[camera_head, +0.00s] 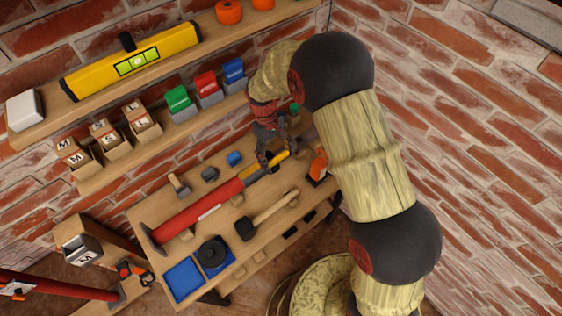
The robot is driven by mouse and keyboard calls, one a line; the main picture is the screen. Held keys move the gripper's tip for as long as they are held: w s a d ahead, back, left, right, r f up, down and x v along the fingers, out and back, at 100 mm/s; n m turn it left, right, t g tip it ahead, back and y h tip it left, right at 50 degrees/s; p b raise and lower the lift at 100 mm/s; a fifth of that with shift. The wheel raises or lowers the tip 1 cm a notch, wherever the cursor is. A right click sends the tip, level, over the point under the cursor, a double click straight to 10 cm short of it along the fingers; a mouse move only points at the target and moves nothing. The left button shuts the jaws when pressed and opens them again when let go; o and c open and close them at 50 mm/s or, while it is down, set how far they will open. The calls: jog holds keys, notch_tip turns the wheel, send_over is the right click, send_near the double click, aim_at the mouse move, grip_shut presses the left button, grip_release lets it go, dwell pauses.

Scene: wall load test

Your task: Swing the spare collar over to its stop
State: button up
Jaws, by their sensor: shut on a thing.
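The fingers and the arm hide part of what is held. I cannot tell for certain which part is the spare collar or where its stop is. A second red bar (62,288) shows at the lower left, with an orange and black piece (134,272) near its end.
A mallet (268,214), a black round part on a blue pad (212,254) and a blue tray (184,279) lie on the workbench (150,215). An orange tool (318,167) is right of my gripper. Shelves above hold boxes and a yellow level (133,61). Brick walls close in behind and right.

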aim_at(271, 158)
jog(key=shift+w+a+r, duration=0.3)
jog(key=shift+w+a, duration=0.25)
jog(key=shift+w, duration=0.25)
jog(key=shift+w+a+r, duration=0.25)
jog(key=shift+w+a, duration=0.25)
jog(key=shift+w, duration=0.25)
jog(key=o, duration=1.5)
jog(key=shift+f, duration=0.2)
jog(key=shift+o, duration=1)
jog(key=shift+s, duration=0.1)
